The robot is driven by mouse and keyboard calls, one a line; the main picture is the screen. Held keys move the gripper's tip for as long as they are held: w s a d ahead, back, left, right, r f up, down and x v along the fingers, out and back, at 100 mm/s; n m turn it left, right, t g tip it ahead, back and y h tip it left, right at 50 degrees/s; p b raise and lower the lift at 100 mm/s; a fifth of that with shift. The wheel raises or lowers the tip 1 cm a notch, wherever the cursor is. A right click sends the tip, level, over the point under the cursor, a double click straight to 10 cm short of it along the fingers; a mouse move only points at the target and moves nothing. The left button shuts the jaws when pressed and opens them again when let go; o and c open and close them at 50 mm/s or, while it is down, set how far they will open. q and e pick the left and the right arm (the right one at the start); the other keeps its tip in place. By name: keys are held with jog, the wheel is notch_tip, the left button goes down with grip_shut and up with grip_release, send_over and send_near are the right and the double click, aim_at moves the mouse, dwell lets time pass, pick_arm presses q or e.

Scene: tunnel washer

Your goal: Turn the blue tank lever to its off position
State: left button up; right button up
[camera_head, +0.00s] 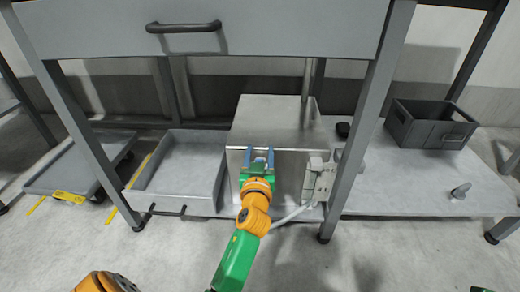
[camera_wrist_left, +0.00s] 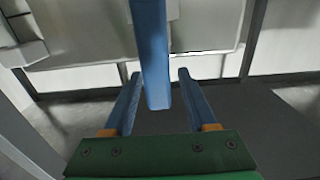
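The grey metal tank (camera_head: 275,113) sits on the low shelf under the table. My left gripper (camera_head: 259,152) is in front of the tank's front face, with its two blue fingers pointing at it. In the left wrist view the blue lever (camera_wrist_left: 152,45) comes down from the top, and its free end lies between the fingers of my left gripper (camera_wrist_left: 159,76). The fingers are apart, with a visible gap on both sides of the lever. In the head view I cannot make out the lever behind the gripper. My right gripper is out of view.
A light grey fitting (camera_head: 319,180) with a pale hose (camera_head: 292,215) is right of the gripper. A shallow grey tray (camera_head: 178,168) stands left of the tank, a dark crate (camera_head: 432,124) at right. Table legs (camera_head: 366,120) flank the space, and a drawer (camera_head: 290,28) overhangs it.

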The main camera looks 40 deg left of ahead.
pick_arm(q)
grip_shut()
jog(key=shift+f, duration=0.1)
dwell(1.2)
